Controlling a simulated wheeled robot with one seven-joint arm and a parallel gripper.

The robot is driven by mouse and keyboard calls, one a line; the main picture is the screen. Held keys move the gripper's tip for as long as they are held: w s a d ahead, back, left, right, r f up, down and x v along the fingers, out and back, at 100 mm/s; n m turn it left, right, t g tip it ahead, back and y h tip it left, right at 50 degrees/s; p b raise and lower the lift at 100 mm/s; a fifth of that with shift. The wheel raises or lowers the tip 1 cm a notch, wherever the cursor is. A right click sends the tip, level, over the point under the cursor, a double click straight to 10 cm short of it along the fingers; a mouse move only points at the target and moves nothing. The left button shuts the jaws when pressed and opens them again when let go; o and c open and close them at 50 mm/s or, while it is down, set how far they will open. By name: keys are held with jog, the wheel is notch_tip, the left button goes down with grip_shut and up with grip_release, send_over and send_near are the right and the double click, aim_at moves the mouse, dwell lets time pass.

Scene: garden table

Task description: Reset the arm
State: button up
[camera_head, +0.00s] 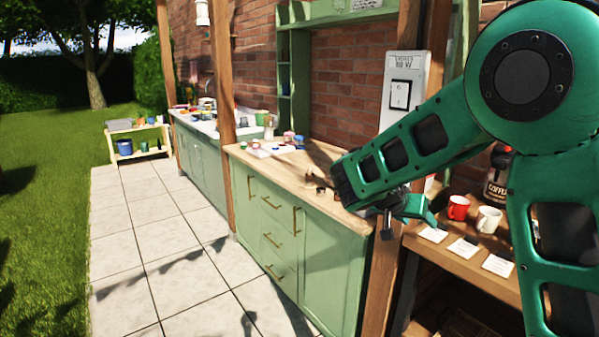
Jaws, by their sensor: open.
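My green arm reaches in from the right edge and bends at a large round joint at the upper right. My gripper (408,222) is at the end of the forearm, near the right end of the wooden counter and left of the mugs. It is open, and I see nothing held in it. Its fingers are small and partly hidden by the wrist. It appears in front of the counter's end; I cannot tell whether it touches anything.
A wooden countertop (290,172) on green cabinets (270,228) runs along the brick wall. A red mug (458,208) and a white mug (489,219) stand on a lower wooden table at right, with white cards in front. A wooden post (382,270) stands near my gripper. Paving at left is clear.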

jog(key=s+a+f+n+g+y, duration=0.15)
jog(key=s+n+y, duration=0.65)
jog(key=s, duration=1.6)
jog(key=s+d+f+m+g, duration=0.1)
jog(key=s+d+m+g, duration=0.1)
jog(key=s+d, duration=0.3)
jog(key=s+d+m+g, duration=0.2)
jog(key=s+d+m, duration=0.3)
jog(key=s, duration=0.6)
jog(key=shift+d+f+y, duration=0.35)
jog(key=shift+f+y, duration=0.05)
jog(key=shift+g, duration=0.25)
